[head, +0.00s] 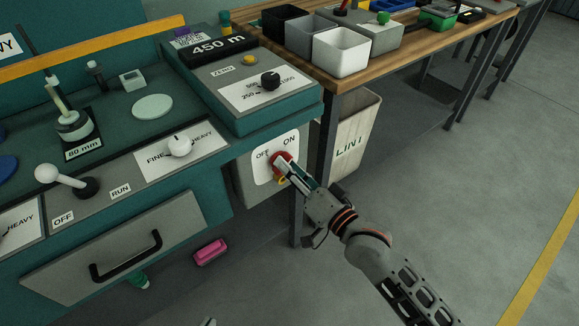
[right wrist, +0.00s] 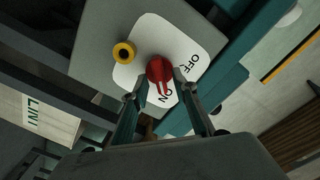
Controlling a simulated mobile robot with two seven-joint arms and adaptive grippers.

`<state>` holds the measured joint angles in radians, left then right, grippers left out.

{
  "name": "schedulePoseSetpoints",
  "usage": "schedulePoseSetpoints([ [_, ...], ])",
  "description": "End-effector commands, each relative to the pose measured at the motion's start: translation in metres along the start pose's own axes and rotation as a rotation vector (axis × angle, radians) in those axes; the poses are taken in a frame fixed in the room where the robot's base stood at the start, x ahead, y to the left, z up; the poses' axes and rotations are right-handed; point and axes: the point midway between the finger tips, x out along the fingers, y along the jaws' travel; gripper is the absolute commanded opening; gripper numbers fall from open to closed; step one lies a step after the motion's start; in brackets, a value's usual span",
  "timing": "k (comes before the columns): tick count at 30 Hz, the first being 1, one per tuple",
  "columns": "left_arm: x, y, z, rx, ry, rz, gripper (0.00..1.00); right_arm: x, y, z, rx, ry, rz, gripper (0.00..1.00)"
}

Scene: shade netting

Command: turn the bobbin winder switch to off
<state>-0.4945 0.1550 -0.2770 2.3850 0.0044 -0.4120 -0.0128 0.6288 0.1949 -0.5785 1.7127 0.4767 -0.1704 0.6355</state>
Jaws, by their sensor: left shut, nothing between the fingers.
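The bobbin winder switch is a red knob (head: 281,160) on a white plate (head: 264,171) marked OFF and ON, on the front of a grey box. In the right wrist view the red knob (right wrist: 158,68) has its bar pointing towards the ON mark. My right gripper (head: 291,171) is at the knob; its fingers in the right wrist view (right wrist: 160,88) stand apart on both sides of the bar. I cannot tell whether they touch it. Only a small tip of my left gripper (head: 208,322) shows at the bottom edge of the head view, away from the switch.
A yellow ring-shaped part (right wrist: 124,52) sits beside the plate. A teal console with a black dial (head: 270,81) is above the switch. A table leg (head: 325,150) and a LINT bin (head: 355,135) stand close on the right. Open floor (head: 480,190) lies further right.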

Motion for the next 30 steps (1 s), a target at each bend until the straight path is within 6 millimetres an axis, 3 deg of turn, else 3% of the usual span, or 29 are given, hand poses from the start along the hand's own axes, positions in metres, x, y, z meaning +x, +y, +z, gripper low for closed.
schedulePoseSetpoints([
  [8, 0.0021, -0.0017, -0.0088, -0.01, 0.018, -0.007, 0.0, 0.0029, -0.0003, -0.0008, -0.001, 0.0, 0.0, 0.28],
  [9, 0.0021, -0.0016, -0.0084, -0.011, 0.017, -0.008, 0.0, 0.0029, -0.0003, -0.0008, -0.001, 0.0, 0.0, 0.25],
  [12, 0.0019, -0.0011, -0.0068, -0.012, 0.014, -0.007, 0.0, 0.0028, -0.0003, -0.0007, -0.001, 0.0, 0.0, 0.0],
  [23, 0.0006, -0.0014, -0.0071, -0.005, 0.014, -0.005, 0.0, 0.0028, -0.001, -0.0015, -0.023, 0.0, 0.0, 0.0],
  [30, -0.0023, -0.0076, -0.0083, 0.026, 0.008, -0.012, 0.0, 0.0035, -0.0041, -0.0045, -0.131, 0.002, -0.002, 0.0],
])
